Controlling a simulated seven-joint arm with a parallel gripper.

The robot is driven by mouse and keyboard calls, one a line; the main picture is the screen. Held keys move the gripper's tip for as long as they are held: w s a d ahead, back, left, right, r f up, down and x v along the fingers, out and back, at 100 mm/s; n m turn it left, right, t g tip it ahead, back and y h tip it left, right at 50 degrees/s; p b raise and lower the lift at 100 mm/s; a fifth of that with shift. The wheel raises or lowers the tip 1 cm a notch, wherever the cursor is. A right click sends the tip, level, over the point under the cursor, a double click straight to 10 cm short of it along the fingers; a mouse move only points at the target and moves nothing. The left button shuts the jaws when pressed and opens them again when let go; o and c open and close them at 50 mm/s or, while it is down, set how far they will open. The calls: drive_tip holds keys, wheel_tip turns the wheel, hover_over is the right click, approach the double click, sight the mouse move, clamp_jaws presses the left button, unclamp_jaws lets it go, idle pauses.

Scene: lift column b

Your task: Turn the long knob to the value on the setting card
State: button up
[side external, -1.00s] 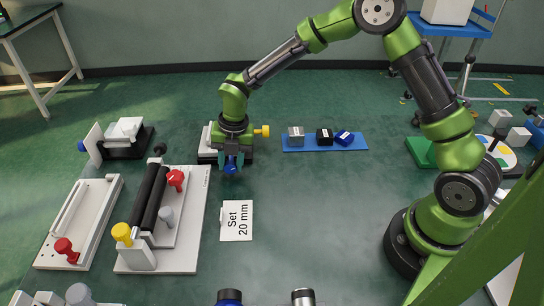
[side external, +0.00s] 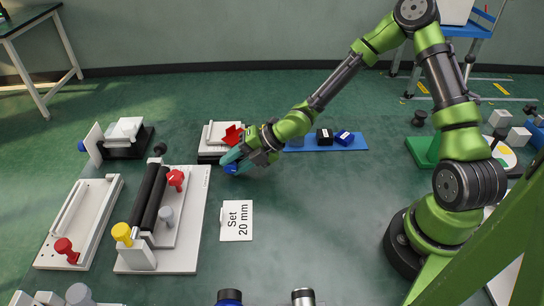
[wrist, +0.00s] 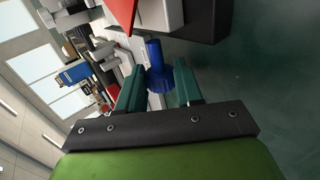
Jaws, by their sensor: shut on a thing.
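A low device with a white top and dark base (side external: 210,151) stands on the floor left of my gripper. A red part (side external: 233,134) sticks up on it, and the red part also shows in the wrist view (wrist: 122,14). My gripper (side external: 231,164) comes in tilted from the right and is shut on a blue knob (wrist: 154,55) at the device's front. The knob sits between my teal fingers in the wrist view. The setting card (side external: 237,221) lies flat in front and reads "Set 20 mm". My wrist hides the device's right side. No scale can be read.
A blue strip (side external: 327,148) with small blocks lies to the right, partly behind my arm. A white board (side external: 190,230) with black rollers and coloured knobs stands front left. Another white-topped device (side external: 124,130) stands farther left. The floor right of the card is clear.

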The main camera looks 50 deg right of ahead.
idle(0.4)
drive_tip(key=o, duration=1)
drive_tip(key=shift+f, duration=0.1)
drive_tip(key=shift+o, duration=0.2)
